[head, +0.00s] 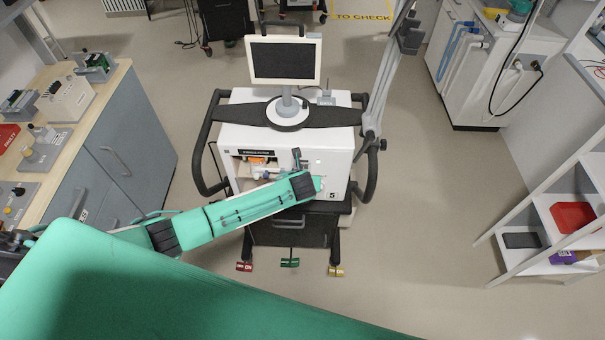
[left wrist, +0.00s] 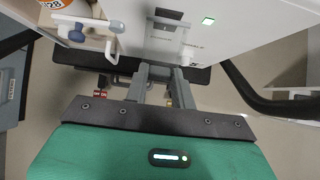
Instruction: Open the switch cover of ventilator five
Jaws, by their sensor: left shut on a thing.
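Ventilator five (head: 340,140) is a white box on a dark cart, with a monitor (head: 284,60) on top and a "5" label (head: 332,196) low on its front. My left arm reaches in from the left across the front; my left gripper's fingertips are hidden there by its wrist. How far the cover is turned cannot be told. My right gripper is not in view.
The cart's dark side handle (head: 371,150) curves out at the right. A wooden-topped counter (head: 110,90) stands left, shelves (head: 545,215) right.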

